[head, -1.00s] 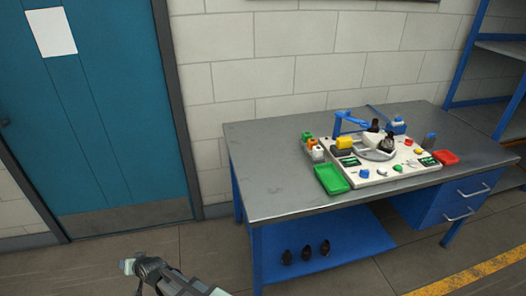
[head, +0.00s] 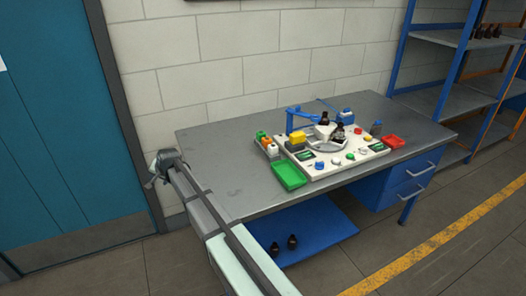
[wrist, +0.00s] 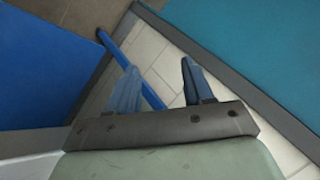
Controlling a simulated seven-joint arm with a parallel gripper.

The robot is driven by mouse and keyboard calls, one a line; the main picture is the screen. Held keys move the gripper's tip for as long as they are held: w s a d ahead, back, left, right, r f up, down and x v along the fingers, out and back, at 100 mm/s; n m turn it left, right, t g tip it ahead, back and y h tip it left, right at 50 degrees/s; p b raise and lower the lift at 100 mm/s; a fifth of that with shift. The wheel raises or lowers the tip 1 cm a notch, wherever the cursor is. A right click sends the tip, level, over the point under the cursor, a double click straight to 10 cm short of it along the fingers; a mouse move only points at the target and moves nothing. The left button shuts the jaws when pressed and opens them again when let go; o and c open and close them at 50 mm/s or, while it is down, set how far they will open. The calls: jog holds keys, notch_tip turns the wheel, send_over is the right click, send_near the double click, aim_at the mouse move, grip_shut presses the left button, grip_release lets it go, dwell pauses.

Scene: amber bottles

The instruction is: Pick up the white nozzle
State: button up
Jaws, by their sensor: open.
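A small white piece, which looks like the white nozzle (head: 273,151), sits at the near end of a small rack (head: 262,148), in line with orange and green pieces. The rack stands on the grey table (head: 225,150), left of the white workstation board. It is too small to make out its shape. My gripper (head: 152,180) is off the table's left edge, well left of the rack. In the wrist view my gripper (wrist: 160,82) shows two blue fingers apart with nothing between them. The nozzle is not in the wrist view.
The board (head: 325,170) carries a yellow block, amber bottles and coloured buttons. A green tray (head: 289,175) lies in front of the rack, and a red tray (head: 392,142) at the right. The table's left part is clear. Dark bottles (head: 284,245) stand on the lower blue shelf.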

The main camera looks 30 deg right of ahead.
jog(key=w+d+r+m, duration=0.1)
jog(key=d+r, duration=0.1)
jog(key=d, duration=0.2)
jog(key=w+d+r, duration=0.1)
jog(key=d, duration=0.4)
jog(key=w+d+r+m+g+h, duration=0.1)
jog(key=d+r, duration=0.1)
jog(key=d, duration=0.3)
jog(key=shift+w+d+r+m, duration=0.25)
jog(key=shift+w+r+m, duration=0.05)
jog(key=shift+w, duration=0.05)
jog(key=d+r+m+g+h, duration=0.1)
jog(key=d+r+m+g, duration=0.2)
jog(key=d, duration=1.1)
jog(key=m+g, duration=0.3)
jog(key=m, duration=0.3)
send_near(273, 145)
jog(key=f, duration=0.7)
jog(key=a+f, duration=0.1)
jog(key=f, duration=0.2)
jog(key=shift+s+a+f, duration=0.1)
jog(key=shift+s+f, duration=0.15)
jog(key=shift+f, duration=0.1)
jog(key=c, duration=0.7)
jog(key=shift+r, duration=0.15)
